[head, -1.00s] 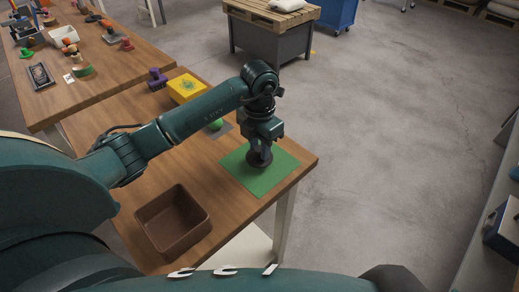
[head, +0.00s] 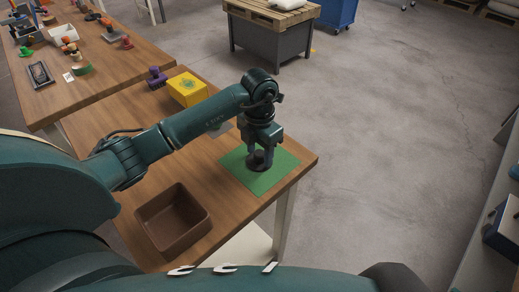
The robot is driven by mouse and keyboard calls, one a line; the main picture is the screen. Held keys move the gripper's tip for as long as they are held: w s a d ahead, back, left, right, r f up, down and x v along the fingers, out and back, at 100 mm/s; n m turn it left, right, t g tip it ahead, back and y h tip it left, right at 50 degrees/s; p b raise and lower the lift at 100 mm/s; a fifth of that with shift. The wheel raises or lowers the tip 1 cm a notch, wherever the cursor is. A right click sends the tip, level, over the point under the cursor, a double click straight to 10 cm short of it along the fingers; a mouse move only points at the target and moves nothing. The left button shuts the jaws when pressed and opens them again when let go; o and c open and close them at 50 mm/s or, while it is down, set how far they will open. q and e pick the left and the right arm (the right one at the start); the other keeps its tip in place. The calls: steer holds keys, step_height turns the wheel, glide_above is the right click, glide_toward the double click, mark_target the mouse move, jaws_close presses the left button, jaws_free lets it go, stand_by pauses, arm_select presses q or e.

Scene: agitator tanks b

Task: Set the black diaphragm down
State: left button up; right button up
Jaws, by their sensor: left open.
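The black diaphragm (head: 259,164) is a dark round piece on the green mat (head: 277,179) near the right end of the wooden table. My left gripper (head: 261,154) points down right above the diaphragm, its fingers open at either side of it. The fingers partly hide the piece. My right gripper is not in view.
A brown open bin (head: 173,222) stands on the near part of the table (head: 195,180). A yellow box (head: 187,89) and a purple part (head: 157,78) sit at the back. A second table (head: 98,77) with several parts lies at upper left. Open floor is at right.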

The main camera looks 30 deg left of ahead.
mark_target(259, 153)
arm_select(q)
step_height(259, 153, up, 12)
steer(key=shift+r+b, duration=0.15)
steer(key=shift+b, duration=0.3)
stand_by(0.4)
steer(key=shift+s, duration=0.1)
